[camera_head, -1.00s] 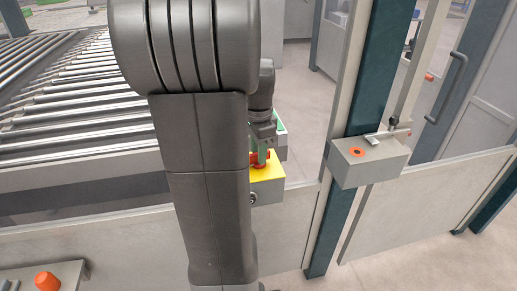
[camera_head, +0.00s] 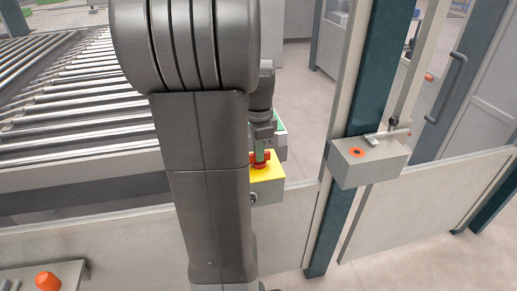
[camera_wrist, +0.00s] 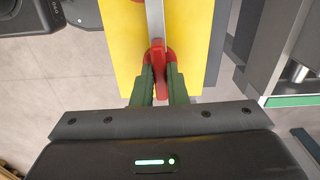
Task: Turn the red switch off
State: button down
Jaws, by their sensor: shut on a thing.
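The red switch (camera_head: 257,164) sits on a yellow-faced box (camera_head: 269,168) beside the conveyor, partly hidden behind my arm in the head view. In the wrist view the red switch (camera_wrist: 158,56) is on the yellow face (camera_wrist: 122,50), with its narrow handle between the green fingers. My gripper (camera_wrist: 160,77) is shut on this handle. In the head view my gripper (camera_head: 262,152) comes down onto the switch from above.
A grey box with an orange-ringed button (camera_head: 357,153) is on the dark post at right. Another orange knob (camera_head: 47,281) is on a panel at lower left. The roller conveyor (camera_head: 70,95) fills the left. A fence panel (camera_head: 430,195) runs along the right.

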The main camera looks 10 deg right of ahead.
jog(key=m+p, duration=0.1)
jog(key=m, duration=0.9)
jog(key=shift+m+p, duration=0.3)
dwell(0.4)
jog(key=c, duration=1.4)
grip_release()
jog(key=shift+c, duration=0.2)
notch_tip(320, 180, up, 14)
jog(key=shift+b, duration=0.4)
